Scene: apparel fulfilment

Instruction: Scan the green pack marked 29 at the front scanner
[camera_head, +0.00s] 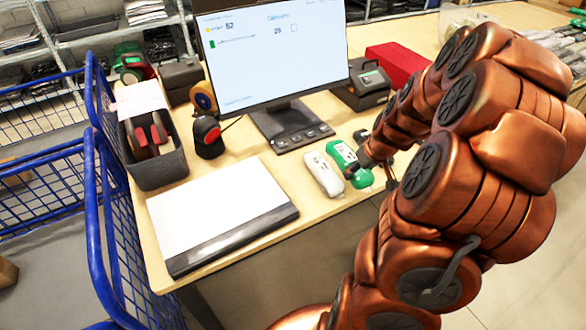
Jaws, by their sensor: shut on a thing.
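A green pack (343,155) with a white label is held at the front of the table, right of the white pack (323,174). Its marking is too small to read. My gripper (371,168) is shut on the green pack from the right, and my copper arm hides part of the grip. A black and red device (207,136), which may be the front scanner, stands left of the monitor. The monitor (275,50) shows 52, 29 and a short green bar.
A flat white board (215,205) with a dark front edge lies at the front left of the table. A grey bin (158,168) and a blue wire cart (95,190) stand left. A red box (398,65) and a dark printer (362,88) stand behind.

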